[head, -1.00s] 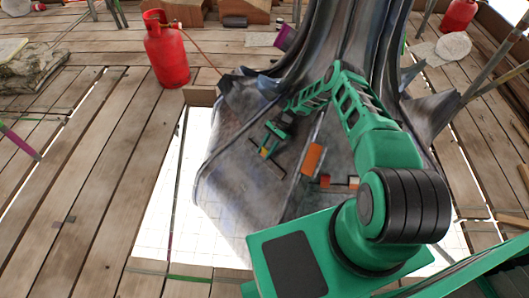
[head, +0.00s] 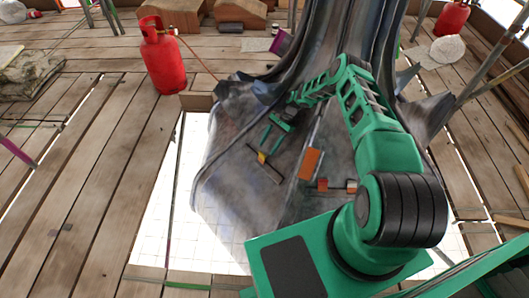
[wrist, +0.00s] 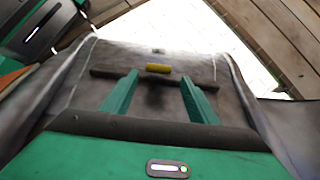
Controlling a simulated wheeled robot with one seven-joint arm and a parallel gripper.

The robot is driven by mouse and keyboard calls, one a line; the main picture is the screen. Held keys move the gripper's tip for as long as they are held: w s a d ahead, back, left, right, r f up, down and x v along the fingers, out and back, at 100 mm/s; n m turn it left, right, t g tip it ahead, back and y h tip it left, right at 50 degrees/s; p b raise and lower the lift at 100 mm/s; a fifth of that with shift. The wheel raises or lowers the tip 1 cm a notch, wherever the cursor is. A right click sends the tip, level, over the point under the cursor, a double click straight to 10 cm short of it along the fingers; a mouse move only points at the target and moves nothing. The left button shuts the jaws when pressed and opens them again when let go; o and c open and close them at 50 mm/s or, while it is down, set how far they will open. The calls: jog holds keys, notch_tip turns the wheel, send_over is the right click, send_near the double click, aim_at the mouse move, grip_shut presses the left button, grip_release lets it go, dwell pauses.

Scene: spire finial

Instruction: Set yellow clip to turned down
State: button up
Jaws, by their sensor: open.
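The yellow clip (wrist: 158,68) sits on a dark bar (wrist: 110,74) fixed across the grey metal skirt of the spire. In the head view the clip (head: 261,157) shows as a small yellow spot on the dark bar (head: 271,172). My gripper (wrist: 158,92) is open and empty. In the wrist view its two green fingers stand left and right of the clip's line, with the clip beyond and between their tips. In the head view my gripper (head: 267,143) is just above the bar. Whether it touches the metal cannot be told.
A red gas cylinder (head: 162,56) stands on the wooden deck (head: 90,170) at the left. A bright gap opens beside the skirt.

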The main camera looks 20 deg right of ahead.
jog(key=shift+w+d+r, duration=0.1)
jog(key=shift+d+r, duration=0.15)
jog(key=shift+r, duration=0.05)
